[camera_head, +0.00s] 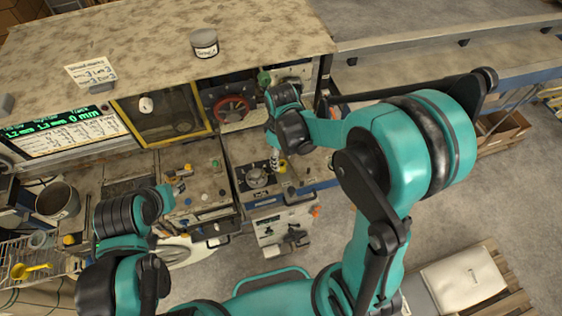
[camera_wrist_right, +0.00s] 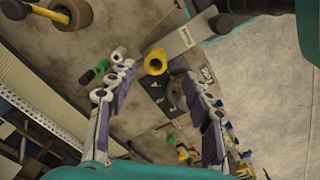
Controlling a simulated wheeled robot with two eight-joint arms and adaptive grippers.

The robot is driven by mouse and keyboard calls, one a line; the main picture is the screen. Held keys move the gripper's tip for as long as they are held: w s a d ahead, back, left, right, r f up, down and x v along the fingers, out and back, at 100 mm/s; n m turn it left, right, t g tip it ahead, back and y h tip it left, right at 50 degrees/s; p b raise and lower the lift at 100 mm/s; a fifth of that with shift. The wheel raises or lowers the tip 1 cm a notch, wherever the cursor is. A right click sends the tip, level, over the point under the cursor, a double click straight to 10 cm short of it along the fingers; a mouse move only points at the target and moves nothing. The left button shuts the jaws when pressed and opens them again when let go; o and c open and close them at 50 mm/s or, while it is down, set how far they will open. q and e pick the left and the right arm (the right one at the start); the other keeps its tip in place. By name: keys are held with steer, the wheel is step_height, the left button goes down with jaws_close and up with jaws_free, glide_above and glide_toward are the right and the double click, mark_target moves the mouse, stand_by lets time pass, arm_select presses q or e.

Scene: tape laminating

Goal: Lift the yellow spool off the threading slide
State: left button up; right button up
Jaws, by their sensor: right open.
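The yellow spool (camera_wrist_right: 155,62) shows in the right wrist view as a short yellow cylinder with a dark hollow end. It lies just beyond the fingertips, near the middle of the gap between them. My right gripper (camera_wrist_right: 157,77) is open, with nothing between its fingers. In the head view the right gripper (camera_head: 275,161) points down over the machine's working deck, and a small yellow patch beside it may be the spool. The threading slide cannot be told apart clearly. My left arm is at the lower left of the head view, but its jaws cannot be made out.
A machine with a green-lit display (camera_head: 60,125) and a yellow-framed window (camera_head: 160,118) stands behind the deck. A grey bucket (camera_head: 57,201) stands at far left.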

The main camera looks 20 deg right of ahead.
mark_target(282, 165)
steer(key=f, duration=0.4)
steer(key=shift+w+d+f, duration=0.15)
steer(key=shift+w+f, duration=0.25)
steer(key=shift+s+f, duration=0.1)
steer(key=shift+f, duration=0.35)
steer(key=c, duration=0.9)
